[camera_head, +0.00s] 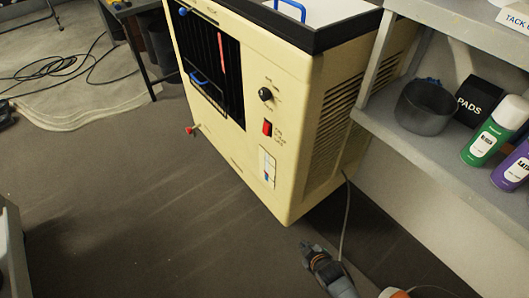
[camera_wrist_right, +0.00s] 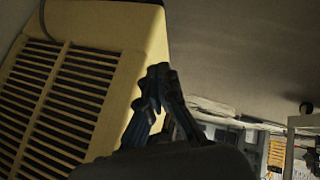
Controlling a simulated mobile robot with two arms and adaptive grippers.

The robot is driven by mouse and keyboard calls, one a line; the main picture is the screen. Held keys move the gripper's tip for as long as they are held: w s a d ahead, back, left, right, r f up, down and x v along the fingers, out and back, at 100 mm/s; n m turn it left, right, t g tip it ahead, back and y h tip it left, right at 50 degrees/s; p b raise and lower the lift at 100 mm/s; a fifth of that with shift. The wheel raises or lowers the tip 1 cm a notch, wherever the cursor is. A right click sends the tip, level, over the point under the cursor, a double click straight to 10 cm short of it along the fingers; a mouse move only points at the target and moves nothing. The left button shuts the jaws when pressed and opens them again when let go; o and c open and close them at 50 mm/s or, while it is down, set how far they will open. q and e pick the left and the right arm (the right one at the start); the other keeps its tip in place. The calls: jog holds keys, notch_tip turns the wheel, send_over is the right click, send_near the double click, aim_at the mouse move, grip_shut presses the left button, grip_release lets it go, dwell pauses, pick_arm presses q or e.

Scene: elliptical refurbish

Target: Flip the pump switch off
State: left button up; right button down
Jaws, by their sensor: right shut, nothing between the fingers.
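A cream machine cabinet (camera_head: 240,160) stands in the middle of the head view. A red rocker switch (camera_head: 267,128) is on its front panel, below a black round knob (camera_head: 265,94). The label beside the switch is too small to read, and I cannot tell which way it is set. My right gripper (camera_head: 305,246) is shut and empty, low in front of the cabinet's bottom corner and well below the switch. In the right wrist view the closed fingertips (camera_wrist_right: 159,71) are beside the cabinet's slatted side (camera_wrist_right: 60,85). My left gripper is not in view.
A grey shelf (camera_head: 430,165) on the right holds a dark pot (camera_head: 425,108), a black PADS box (camera_head: 477,101), a green spray can (camera_head: 490,135) and a purple can (camera_head: 514,167). A cable runs down by the cabinet. The dark floor (camera_head: 130,200) left of it is clear.

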jog(key=w+a+r+n+t+y+b, duration=0.1)
jog(key=w+a+r+n+t+b, duration=0.3)
jog(key=w+r, duration=0.45)
pick_arm(q)
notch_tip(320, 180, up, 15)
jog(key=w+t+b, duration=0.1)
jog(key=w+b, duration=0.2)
jog(key=b, duration=0.4)
jog(key=shift+b, duration=0.4)
pick_arm(e)
jog(key=w+a+r+n+t+y, duration=0.2)
jog(key=w+a+r+n, duration=0.1)
jog(key=r, duration=0.6)
jog(key=w+a+r+n+t+y, duration=0.1)
jog(key=w+a+r+n+t, duration=0.1)
jog(key=a+r, duration=0.3)
notch_tip(320, 180, up, 4)
jog(key=shift+w+a+r+n+y, duration=0.15)
jog(key=shift+w+a+n+y, duration=0.2)
jog(key=shift+w+n, duration=0.35)
jog(key=shift+w, duration=0.1)
